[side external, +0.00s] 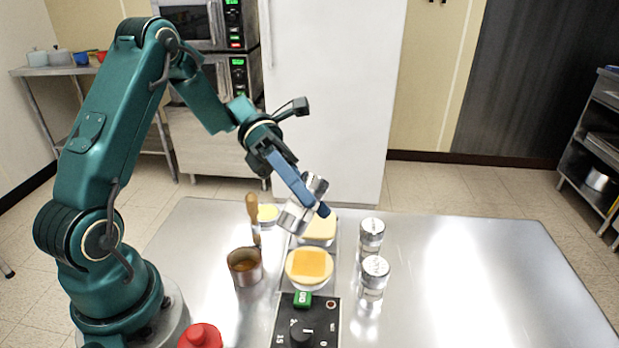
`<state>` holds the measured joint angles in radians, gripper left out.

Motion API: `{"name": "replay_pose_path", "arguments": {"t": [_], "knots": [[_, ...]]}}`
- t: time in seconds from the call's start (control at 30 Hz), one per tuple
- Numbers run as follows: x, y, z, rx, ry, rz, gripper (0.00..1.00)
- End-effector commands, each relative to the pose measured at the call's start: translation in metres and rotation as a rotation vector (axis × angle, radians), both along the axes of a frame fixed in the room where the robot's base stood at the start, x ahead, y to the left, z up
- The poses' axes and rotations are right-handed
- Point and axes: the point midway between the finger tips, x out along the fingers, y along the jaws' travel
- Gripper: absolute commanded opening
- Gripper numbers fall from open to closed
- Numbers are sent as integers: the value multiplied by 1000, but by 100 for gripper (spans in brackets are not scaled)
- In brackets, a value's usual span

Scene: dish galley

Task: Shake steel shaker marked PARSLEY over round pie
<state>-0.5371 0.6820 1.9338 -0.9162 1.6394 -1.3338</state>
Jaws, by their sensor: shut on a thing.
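My gripper (314,203) is shut on a steel shaker (294,218), held tilted above the table. One blue finger crosses the shaker's middle, and its label cannot be read. Below and slightly right of the shaker is a round pale item topped with an orange square (310,266). A pale, squarish item (320,228) lies behind it, partly hidden by the shaker and finger. I cannot tell for certain which of these is the round pie.
Two more shakers (372,238) (374,276) stand upright at right. A black control panel (305,322) and a red-topped item (200,336) are in front. The table's right side is clear.

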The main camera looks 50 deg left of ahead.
Motion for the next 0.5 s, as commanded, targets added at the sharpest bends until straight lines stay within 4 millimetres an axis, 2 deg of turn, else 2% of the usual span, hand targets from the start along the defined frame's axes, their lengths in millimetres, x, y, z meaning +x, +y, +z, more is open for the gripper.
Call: {"name": "replay_pose_path", "arguments": {"t": [0.3, 0.5], "knots": [[-12, -3, -2, -136, 571, -2, 0], [-19, -4, -1, -209, 883, -1, 0]]}}
